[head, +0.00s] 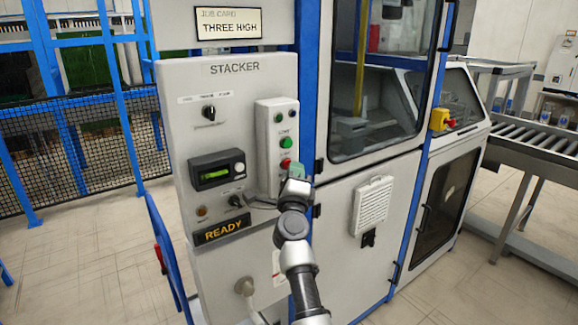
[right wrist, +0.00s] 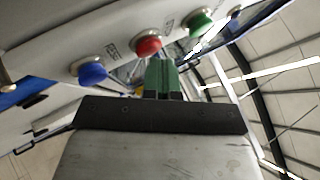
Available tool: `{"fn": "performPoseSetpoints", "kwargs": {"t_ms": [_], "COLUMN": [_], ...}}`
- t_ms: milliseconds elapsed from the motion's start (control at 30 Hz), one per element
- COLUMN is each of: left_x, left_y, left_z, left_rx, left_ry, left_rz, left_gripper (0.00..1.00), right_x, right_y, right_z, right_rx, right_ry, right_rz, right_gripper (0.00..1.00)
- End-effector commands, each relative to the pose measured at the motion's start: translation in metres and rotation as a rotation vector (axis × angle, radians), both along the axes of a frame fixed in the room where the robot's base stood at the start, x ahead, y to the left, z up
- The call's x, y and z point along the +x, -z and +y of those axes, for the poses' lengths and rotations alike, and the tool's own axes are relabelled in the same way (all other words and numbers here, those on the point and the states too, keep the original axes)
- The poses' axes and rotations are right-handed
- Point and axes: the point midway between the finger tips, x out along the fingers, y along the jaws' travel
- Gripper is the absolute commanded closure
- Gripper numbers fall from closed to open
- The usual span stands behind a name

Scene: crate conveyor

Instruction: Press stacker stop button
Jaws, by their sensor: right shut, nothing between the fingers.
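The stacker panel (head: 232,130) carries a raised button box (head: 268,120) with a red button (head: 286,164) below a green button (head: 285,142). The red button, which looks like the stop button, also shows in the right wrist view (right wrist: 148,44), between a blue button (right wrist: 92,72) and the green one (right wrist: 199,21). My right gripper (head: 297,170) is shut and empty at the red button's lower right. Its green fingers (right wrist: 161,77) point toward the red button; I cannot tell whether they touch it. The blue button is hidden in the head view. My left gripper is out of view.
The panel also has a black selector knob (head: 209,112), a small display (head: 217,170) and a lit READY sign (head: 222,230). A yellow box with a red button (head: 441,119) is on the machine at right. A roller conveyor (head: 545,148) stands beyond. Open floor lies at left.

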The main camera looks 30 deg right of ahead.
Motion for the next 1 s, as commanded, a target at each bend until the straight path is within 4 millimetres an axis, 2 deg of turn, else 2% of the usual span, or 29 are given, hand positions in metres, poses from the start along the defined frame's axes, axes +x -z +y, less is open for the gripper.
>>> {"fn": "performPoseSetpoints", "kwargs": {"t_ms": [233, 667, 1000], "left_x": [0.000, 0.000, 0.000], "left_y": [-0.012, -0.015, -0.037], "left_z": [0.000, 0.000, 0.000], "left_rx": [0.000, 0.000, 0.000], "left_ry": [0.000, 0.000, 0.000], "left_rz": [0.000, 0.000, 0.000], "left_gripper": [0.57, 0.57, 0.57], "right_x": [-0.012, -0.018, -0.050], "right_y": [-0.001, 0.000, -0.001], "right_z": [0.000, -0.001, -0.003], "right_rx": [0.000, 0.000, 0.001], "right_ry": [-0.001, 0.000, 0.001], "right_rz": [0.002, 0.001, 0.002], "right_gripper": [1.00, 1.00, 1.00]}}
